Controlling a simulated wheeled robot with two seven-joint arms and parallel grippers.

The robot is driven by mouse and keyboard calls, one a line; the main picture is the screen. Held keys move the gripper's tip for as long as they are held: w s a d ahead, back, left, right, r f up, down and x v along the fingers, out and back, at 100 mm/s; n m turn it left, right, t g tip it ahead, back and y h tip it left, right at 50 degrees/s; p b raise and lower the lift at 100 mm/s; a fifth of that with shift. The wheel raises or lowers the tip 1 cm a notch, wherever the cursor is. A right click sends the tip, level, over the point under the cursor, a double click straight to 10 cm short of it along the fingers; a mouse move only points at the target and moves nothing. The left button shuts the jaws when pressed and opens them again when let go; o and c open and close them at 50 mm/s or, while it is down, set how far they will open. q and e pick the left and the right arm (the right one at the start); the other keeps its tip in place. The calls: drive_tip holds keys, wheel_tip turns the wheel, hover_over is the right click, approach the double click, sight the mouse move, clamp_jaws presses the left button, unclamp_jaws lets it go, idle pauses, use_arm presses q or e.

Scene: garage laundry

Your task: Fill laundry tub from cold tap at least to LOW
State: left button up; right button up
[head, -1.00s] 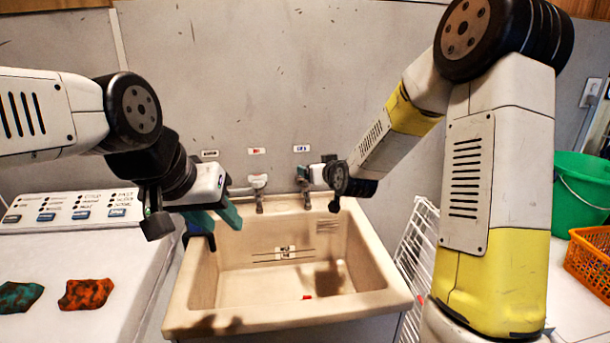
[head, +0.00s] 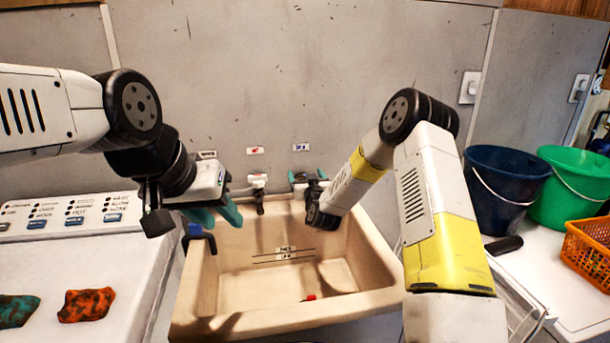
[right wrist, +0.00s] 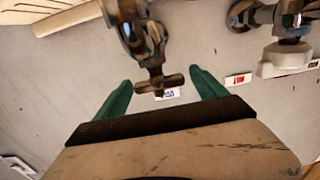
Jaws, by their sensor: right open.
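The beige laundry tub (head: 222,285) stands against the wall with level marks (head: 283,252) on its back inner wall. I see no water in it. The cold tap, under the blue label (head: 301,147), is mostly hidden by my right arm in the head view. The right wrist view shows its cross handle (right wrist: 160,86) between my right gripper's (right wrist: 158,78) open teal fingers; contact cannot be told. The hot tap (head: 258,190) is left of it, under the red label (head: 255,150). My left gripper (head: 216,213) is open and empty above the tub's back left corner.
A white machine (head: 80,270) with two cloths (head: 86,304) stands left. A blue object (head: 195,230) sits at the tub's left rim, and a small red thing (head: 310,297) lies inside the tub. Buckets (head: 505,185) and an orange basket (head: 590,255) are on the right.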

drive_tip(key=shift+w+a, duration=0.15)
drive_tip(key=shift+w, duration=0.5)
drive_tip(key=c, duration=1.4)
drive_tip(key=shift+o, duration=0.2)
